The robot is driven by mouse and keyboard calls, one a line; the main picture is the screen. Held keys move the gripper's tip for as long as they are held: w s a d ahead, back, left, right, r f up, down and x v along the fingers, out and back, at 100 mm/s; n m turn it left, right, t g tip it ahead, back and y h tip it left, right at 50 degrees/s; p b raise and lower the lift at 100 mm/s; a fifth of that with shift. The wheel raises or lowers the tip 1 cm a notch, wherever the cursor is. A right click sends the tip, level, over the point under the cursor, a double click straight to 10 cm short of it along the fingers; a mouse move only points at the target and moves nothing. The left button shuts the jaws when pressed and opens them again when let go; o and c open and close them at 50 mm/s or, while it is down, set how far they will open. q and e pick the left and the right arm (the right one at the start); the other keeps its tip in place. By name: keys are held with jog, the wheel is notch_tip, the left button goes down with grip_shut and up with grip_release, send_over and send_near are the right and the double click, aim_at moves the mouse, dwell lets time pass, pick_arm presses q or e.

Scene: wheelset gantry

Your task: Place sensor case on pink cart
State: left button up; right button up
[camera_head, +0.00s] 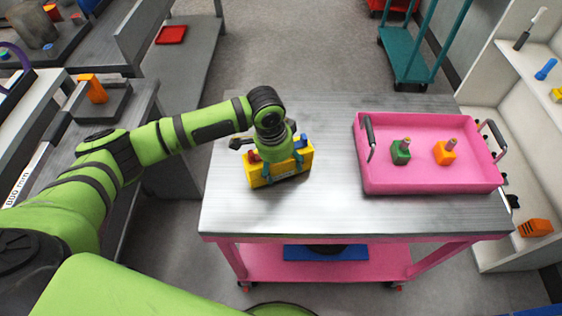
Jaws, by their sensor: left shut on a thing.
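The sensor case looks to be the yellow case (281,172) on or just above the left part of the pink cart's grey metal top (310,215). I cannot tell whether it touches the top. My left gripper (275,160) reaches down onto the case from above and is shut on it. The gripper and wrist hide part of the case's upper side. Small red and blue parts show at the case's top. The cart has pink legs and a pink lower shelf (375,268). My right gripper is not in view.
A pink tray (375,184) with dark handles stands on the cart's right side, holding a green block (400,153) and an orange block (444,154). Bare top lies between case and tray. Grey benches stand left, white shelves (520,85) right, a teal cart (405,62) behind.

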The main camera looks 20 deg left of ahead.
pick_arm(q)
jog(key=shift+f, duration=0.1)
jog(key=o, duration=1.4)
jog(key=shift+f, duration=0.15)
jog(key=shift+c, duration=0.2)
notch_tip(320, 180, up, 12)
jog(key=s+a+b, duration=0.1)
jog(key=shift+a, duration=0.15)
jog(key=shift+s, duration=0.1)
